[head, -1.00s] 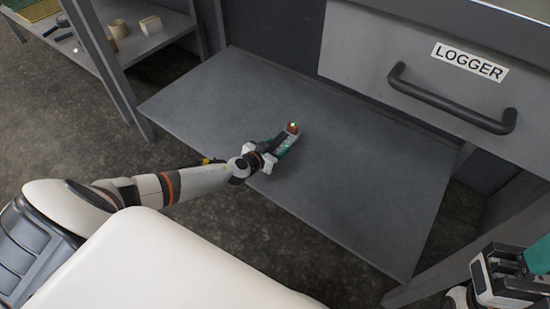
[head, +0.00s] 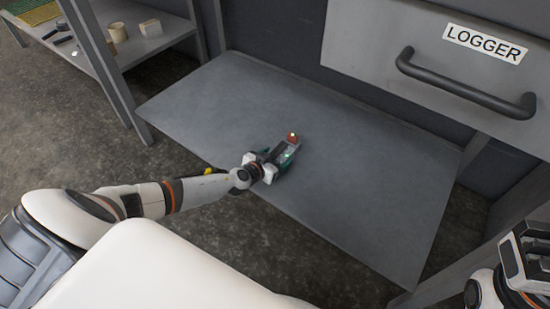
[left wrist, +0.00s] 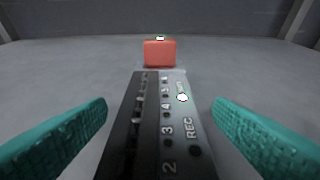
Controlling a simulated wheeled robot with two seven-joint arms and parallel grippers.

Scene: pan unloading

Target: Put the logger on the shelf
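The logger (head: 291,141) is a slim dark and grey box with a red end, numbered marks and the letters REC. It lies on the grey shelf (head: 380,170), near the middle of the front part. My left gripper (head: 284,155) reaches over the shelf's front edge, around the logger's near part. In the left wrist view, the teal fingers (left wrist: 159,106) stand apart on both sides of the logger (left wrist: 146,125), with a visible gap on each side. My right gripper (head: 526,255) is at the lower right, away from the shelf; its finger opening is not clear.
A drawer (head: 400,30) labelled LOGGER with a black handle (head: 465,85) hangs above the shelf at the right. A side rack (head: 150,45) at the upper left holds a tan block, a round roll and small tools. The rest of the shelf is bare.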

